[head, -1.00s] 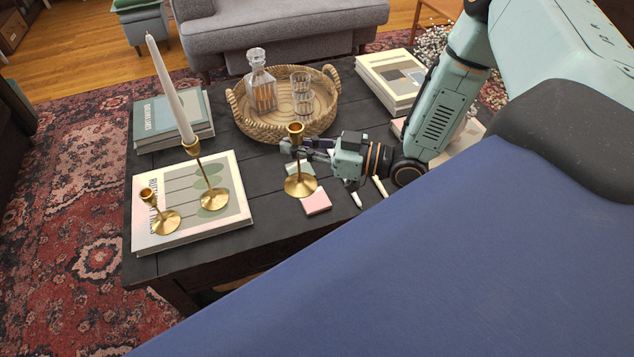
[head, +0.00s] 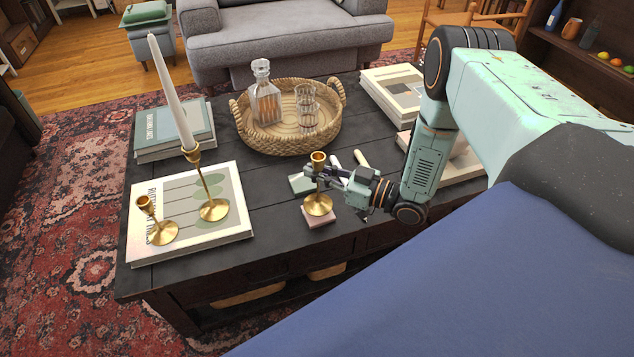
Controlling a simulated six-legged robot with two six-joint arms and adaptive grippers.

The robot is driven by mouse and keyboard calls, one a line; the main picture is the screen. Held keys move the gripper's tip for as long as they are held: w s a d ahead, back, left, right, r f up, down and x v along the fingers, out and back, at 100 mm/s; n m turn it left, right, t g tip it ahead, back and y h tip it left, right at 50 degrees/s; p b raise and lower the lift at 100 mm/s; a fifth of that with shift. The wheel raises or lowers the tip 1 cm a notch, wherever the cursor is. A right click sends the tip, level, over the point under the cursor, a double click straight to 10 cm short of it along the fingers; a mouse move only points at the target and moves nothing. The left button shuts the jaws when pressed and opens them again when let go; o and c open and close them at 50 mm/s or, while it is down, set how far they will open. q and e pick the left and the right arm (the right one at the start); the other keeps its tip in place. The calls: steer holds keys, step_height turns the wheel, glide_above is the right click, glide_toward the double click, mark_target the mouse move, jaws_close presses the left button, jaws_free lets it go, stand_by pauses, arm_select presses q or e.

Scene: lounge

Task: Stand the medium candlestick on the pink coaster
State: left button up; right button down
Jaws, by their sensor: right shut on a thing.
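The medium candlestick (head: 318,207) is brass, upright and without a candle. My right gripper (head: 317,175) comes in from the right and is shut on its stem, below the cup. The candlestick's round base is over the pink coaster (head: 315,223), whose front and side edges show around it. I cannot tell whether the base rests on the coaster or hovers just above it. The short candlestick (head: 163,233) and the tall candlestick with a white candle (head: 214,208) stand on a book at the left. My left gripper is not in view.
A green coaster (head: 298,181) lies behind the candlestick, with loose candles (head: 361,159) near the gripper. A wicker tray (head: 258,141) with a decanter and glasses stands behind. Books lie left (head: 192,252) and right. Dark tabletop (head: 272,225) is bare between the left book and the coaster.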

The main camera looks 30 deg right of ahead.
step_height(320, 180, down, 3)
steer(key=shift+w+r+b, duration=0.1)
steer(key=shift+r+b, duration=0.05)
steer(key=shift+b, duration=0.35)
steer(key=shift+r, duration=0.1)
steer(key=c, duration=2)
jaws_free()
steer(key=shift+f, duration=0.2)
steer(key=o, duration=0.6)
